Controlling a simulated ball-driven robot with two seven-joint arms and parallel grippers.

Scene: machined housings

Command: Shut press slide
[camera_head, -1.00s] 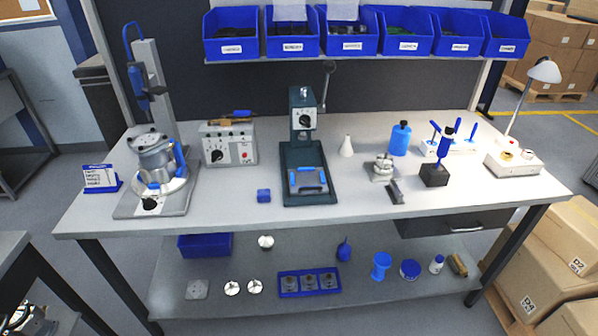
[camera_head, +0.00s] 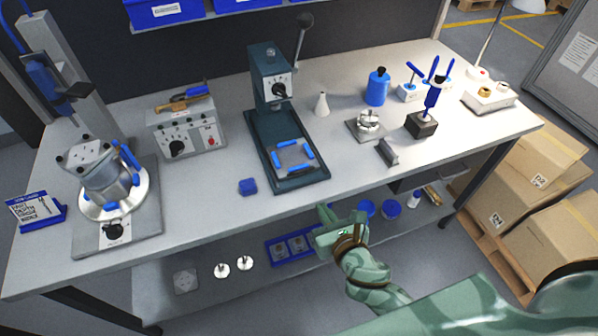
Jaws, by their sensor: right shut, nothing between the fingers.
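The dark green press (camera_head: 271,84) stands at the middle of the workbench, with a dial on its head and a lever at its upper right. Its slide (camera_head: 293,158), a grey plate with blue edge pieces, lies on the front part of the press base, out in front of the column. My right gripper (camera_head: 326,214) is in front of the bench's front edge, below and right of the press base. It is shut and empty, apart from the slide. My left gripper is not in view.
A grey control box (camera_head: 187,131) stands further left. A white cone (camera_head: 322,104), a blue bottle (camera_head: 378,87) and a small fixture (camera_head: 368,122) stand to the right. The lower shelf holds a blue tray (camera_head: 272,250).

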